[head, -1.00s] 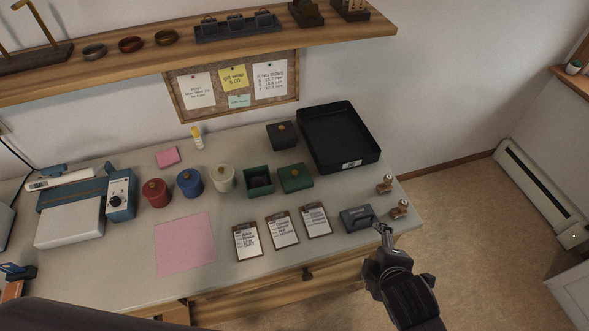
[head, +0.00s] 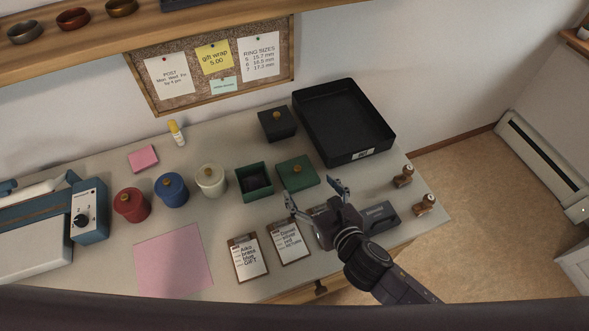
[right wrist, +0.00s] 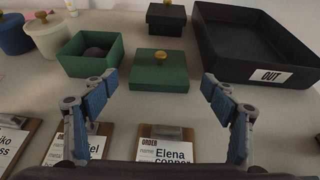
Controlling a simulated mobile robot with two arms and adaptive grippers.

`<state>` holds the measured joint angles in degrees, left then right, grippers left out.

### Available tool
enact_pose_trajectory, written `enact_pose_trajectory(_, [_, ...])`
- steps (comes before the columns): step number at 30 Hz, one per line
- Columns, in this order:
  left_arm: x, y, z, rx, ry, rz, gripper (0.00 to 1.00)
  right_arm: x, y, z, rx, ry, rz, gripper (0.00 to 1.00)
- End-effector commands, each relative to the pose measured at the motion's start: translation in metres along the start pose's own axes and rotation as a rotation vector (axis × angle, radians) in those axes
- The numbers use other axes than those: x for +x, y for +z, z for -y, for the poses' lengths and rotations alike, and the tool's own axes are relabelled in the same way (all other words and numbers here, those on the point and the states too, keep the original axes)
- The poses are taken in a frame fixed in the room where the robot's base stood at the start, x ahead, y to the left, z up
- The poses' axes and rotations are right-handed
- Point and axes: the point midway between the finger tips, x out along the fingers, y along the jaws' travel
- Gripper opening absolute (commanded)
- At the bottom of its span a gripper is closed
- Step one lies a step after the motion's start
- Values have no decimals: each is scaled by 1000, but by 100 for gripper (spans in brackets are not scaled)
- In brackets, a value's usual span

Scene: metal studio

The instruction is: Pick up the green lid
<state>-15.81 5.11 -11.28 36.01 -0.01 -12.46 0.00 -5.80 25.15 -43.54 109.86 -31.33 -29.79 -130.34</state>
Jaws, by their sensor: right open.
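The green lid (head: 297,174) is square with a gold knob and lies on the bench, right of the open green box (head: 254,183), which has something dark inside. In the right wrist view the lid (right wrist: 157,72) is ahead, between my fingers in the picture. My right gripper (head: 314,194) is open and empty, just in front of the lid and over the order cards; it also shows in the right wrist view (right wrist: 157,88). No contact with the lid is visible. My left gripper is not in view.
A black box with a gold knob (head: 277,124) and a black OUT tray (head: 362,154) stand behind the lid. Red (head: 131,205), blue (head: 171,190) and cream (head: 211,180) round pots stand left. Clipboards (head: 248,258) lie in front. A grey block (head: 378,216) and two stamps (head: 404,177) are right.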

Motion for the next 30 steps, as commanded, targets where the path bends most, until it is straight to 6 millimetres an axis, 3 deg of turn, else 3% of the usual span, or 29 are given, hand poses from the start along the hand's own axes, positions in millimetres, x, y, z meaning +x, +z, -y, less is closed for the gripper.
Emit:
enact_pose_trajectory(4, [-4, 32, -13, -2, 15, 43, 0, 15, 2, 1, 4, -3, 1, 78])
enact_pose_trajectory(8, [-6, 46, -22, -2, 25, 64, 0, 25, 2, 0, 5, -2, 1, 78])
enact_pose_trajectory(11, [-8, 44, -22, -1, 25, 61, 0, 37, 1, 0, 8, -3, 1, 78])
enact_pose_trajectory(20, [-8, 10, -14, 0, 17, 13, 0, 68, -1, 0, 7, -2, 1, 78])
enact_pose_trajectory(28, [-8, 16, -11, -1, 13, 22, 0, 70, -2, 0, 5, -2, 0, 78])
enact_pose_trajectory(30, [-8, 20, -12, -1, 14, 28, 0, 69, -2, 0, 6, -2, 0, 72])
